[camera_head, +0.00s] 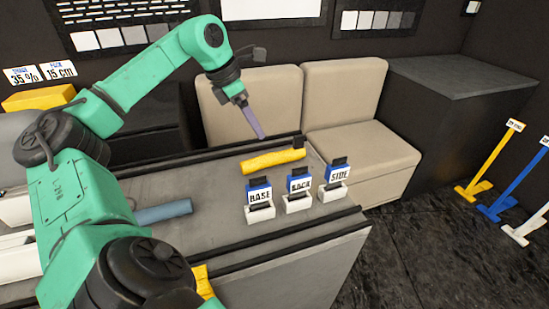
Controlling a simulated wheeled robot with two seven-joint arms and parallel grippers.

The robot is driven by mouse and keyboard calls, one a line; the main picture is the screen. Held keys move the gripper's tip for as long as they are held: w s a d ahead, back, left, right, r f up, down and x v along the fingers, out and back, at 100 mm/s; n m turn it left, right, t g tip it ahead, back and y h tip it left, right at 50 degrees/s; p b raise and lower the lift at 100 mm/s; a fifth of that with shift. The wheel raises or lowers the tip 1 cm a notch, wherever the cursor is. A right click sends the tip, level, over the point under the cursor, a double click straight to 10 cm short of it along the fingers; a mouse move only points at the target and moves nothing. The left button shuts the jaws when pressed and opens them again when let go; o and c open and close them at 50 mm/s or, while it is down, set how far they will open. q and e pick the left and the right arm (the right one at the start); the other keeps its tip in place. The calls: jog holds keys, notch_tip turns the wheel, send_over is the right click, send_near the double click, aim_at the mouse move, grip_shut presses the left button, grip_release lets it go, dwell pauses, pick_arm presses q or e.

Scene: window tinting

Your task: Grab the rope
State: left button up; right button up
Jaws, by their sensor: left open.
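I cannot make out a rope in this view. My left gripper (250,115) is at the end of the green arm, above the back part of the grey table (225,215). It is open, with a slim purple-grey finger pointing down and to the right. It hangs a little above and behind a yellow roll (272,160) on the table, apart from it. A blue-grey roll (164,212) lies further left, partly hidden by my arm. My right gripper is out of view.
Three white holders with blue cards, BASE (260,213), BACK (298,202) and SIDE (335,190), stand near the table's right end. A beige bench seat (352,147) is behind. Yellow, blue and white stands (490,160) are on the dark floor at right.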

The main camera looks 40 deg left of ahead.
aim_at(274, 154)
pick_arm(q)
jog(key=x, duration=0.4)
jog(key=p+x, duration=0.1)
jog(key=x, duration=0.7)
jog(key=shift+w+d+f, duration=0.1)
jog(key=shift+w+d, duration=0.25)
jog(key=shift+w, duration=0.15)
jog(key=shift+f, duration=0.1)
jog(key=c, duration=0.4)
grip_shut()
